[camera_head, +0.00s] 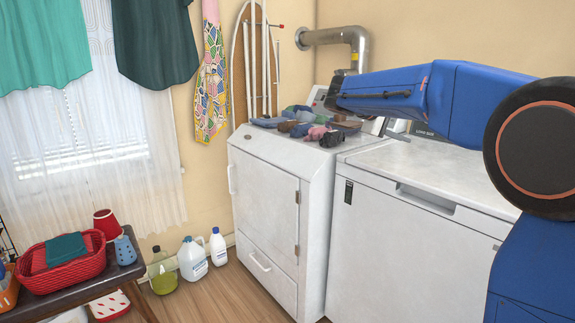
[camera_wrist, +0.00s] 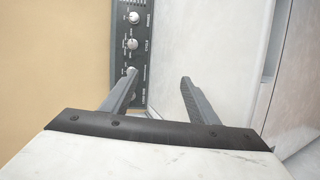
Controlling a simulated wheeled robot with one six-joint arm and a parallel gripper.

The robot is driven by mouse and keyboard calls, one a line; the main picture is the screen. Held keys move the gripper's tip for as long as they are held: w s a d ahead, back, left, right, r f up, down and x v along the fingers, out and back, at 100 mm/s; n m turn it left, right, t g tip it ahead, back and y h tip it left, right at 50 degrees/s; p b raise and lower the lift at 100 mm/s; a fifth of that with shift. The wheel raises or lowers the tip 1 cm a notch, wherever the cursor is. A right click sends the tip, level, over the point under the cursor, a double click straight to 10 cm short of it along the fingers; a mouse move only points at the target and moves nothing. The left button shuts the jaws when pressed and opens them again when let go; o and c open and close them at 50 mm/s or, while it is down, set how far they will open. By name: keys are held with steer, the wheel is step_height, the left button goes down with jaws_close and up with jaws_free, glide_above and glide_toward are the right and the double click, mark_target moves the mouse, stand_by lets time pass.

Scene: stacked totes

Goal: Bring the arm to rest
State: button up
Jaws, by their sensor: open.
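My blue arm (camera_head: 460,100) reaches in from the right of the head view, bent at the elbow and stretched leftward above the right-hand white machine (camera_head: 410,240). In the wrist view my gripper (camera_wrist: 158,77) is open, with two grey fingers well apart and nothing between them. Beyond the fingers are a dark control panel (camera_wrist: 132,45) with several knobs and a pale machine surface (camera_wrist: 205,50). The fingers do not show clearly in the head view.
Several rolled socks (camera_head: 318,132) lie on the left-hand white machine (camera_head: 265,190). A metal duct (camera_head: 340,36) and an ironing board (camera_head: 240,70) are behind it. A red basket (camera_head: 62,275) sits on a bench at left. Bottles (camera_head: 191,262) stand on the floor.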

steer(key=s+d+f+g+y, duration=0.1)
steer(key=s+f+y, duration=0.15)
steer(key=s, duration=0.35)
steer(key=s+d+f+y, duration=0.1)
steer(key=s+f, duration=0.3)
steer(key=s, duration=0.3)
steer(key=s+a+f+m+y, duration=0.1)
steer(key=s+a+f+y, duration=0.2)
steer(key=s+f, duration=0.4)
steer(key=s+a+f+m+y, duration=0.2)
steer(key=s+f, duration=0.6)
steer(key=s, duration=0.6)
steer(key=s+a+f+m+y, duration=0.1)
steer(key=s+a+f+y, duration=0.2)
steer(key=s+f, duration=0.5)
steer(key=shift+s+a+f+m+t+y, duration=0.3)
steer(key=shift+s+y, duration=0.35)
steer(key=shift+s, duration=0.6)
steer(key=shift+a+r, duration=0.1)
steer(key=shift+r, duration=0.05)
